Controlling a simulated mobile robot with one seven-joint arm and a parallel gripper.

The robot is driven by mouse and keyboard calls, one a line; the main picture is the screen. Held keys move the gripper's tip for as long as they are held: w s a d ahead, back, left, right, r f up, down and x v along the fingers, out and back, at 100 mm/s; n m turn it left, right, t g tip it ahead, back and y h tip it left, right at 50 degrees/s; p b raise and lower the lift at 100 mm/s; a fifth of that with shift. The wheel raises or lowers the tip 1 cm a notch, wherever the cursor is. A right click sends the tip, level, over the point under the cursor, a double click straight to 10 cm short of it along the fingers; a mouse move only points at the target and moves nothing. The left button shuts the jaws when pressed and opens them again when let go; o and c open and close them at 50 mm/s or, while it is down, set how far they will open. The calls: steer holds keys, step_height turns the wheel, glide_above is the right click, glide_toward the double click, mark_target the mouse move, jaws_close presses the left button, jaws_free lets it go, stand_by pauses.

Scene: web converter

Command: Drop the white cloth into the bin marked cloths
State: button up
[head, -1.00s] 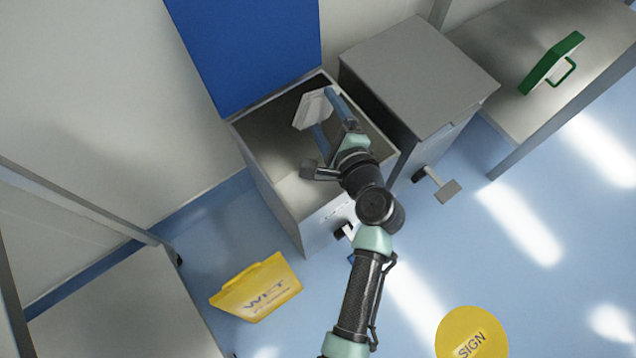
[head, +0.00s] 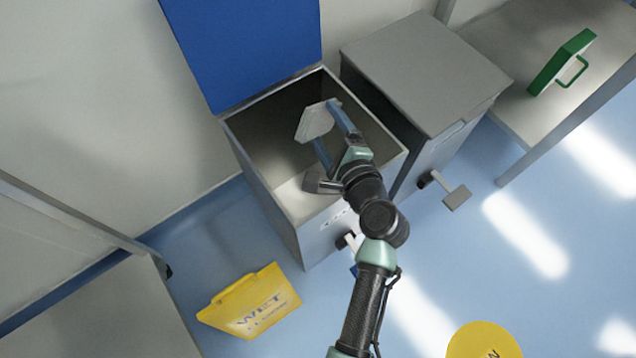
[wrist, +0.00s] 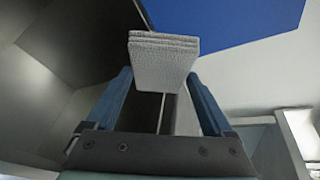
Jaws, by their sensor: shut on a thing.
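The white cloth (head: 315,122) is a folded pad held between the fingertips of my gripper (head: 329,127). In the wrist view the cloth (wrist: 162,60) sits across the tips of the two blue fingers, its layered edge showing. The gripper is shut on it. The cloth is over the open mouth of a grey bin (head: 262,171) with its blue lid (head: 246,45) raised. I cannot tell exactly how far the cloth is above or below the rim. The bin's front label is mostly hidden by my arm and cannot be read.
A closed grey bin (head: 425,70) with a pedal (head: 456,197) stands to the right. Beyond it is a bench (head: 535,110) with a green-handled item (head: 562,63). A yellow wet-floor sign (head: 250,303) and a yellow disc (head: 484,342) are on the blue floor. A grey table (head: 95,310) is at lower left.

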steer(key=shift+r, duration=0.1)
steer(key=o, duration=0.9)
steer(key=p+v, duration=0.4)
steer(key=v, duration=0.9)
